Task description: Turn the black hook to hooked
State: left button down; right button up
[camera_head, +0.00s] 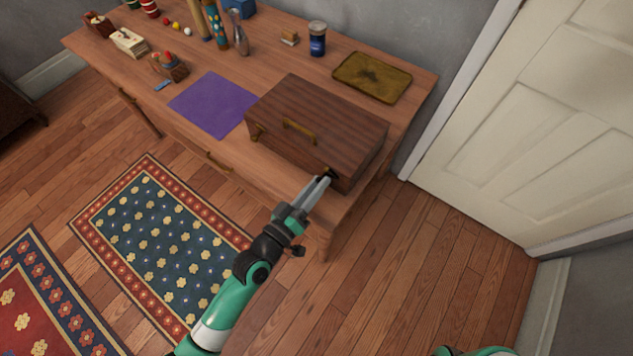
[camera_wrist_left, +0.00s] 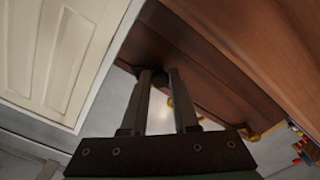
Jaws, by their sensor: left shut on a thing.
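A brown wooden case (camera_head: 318,120) with a brass handle (camera_head: 299,130) stands on the desk. Its front carries a brass latch (camera_head: 258,132) at the left end and a small dark hook (camera_head: 331,173) at the right end. My left gripper (camera_head: 325,180) is at the right end of the case front, shut on the hook. In the left wrist view my left gripper (camera_wrist_left: 162,76) has its fingertips at a small dark piece against the case (camera_wrist_left: 190,60). The fingers hide most of the hook, so its exact turn cannot be told. My right gripper is out of view.
The wooden desk (camera_head: 185,140) holds a purple mat (camera_head: 214,103), a brass tray (camera_head: 372,77), a blue jar (camera_head: 317,40) and several small items at the back left. A white door (camera_head: 540,110) stands at right.

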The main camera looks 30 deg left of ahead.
pick_arm(q)
jog(key=n, duration=0.5)
jog(key=shift+p, duration=0.4)
jog(key=c, duration=0.7)
grip_release()
jog(key=s, duration=0.3)
jog(key=s+a+b, duration=0.1)
jog(key=s, duration=0.3)
jog(key=s+a+b, duration=0.1)
jog(key=s, duration=0.3)
jog(key=shift+s, duration=0.25)
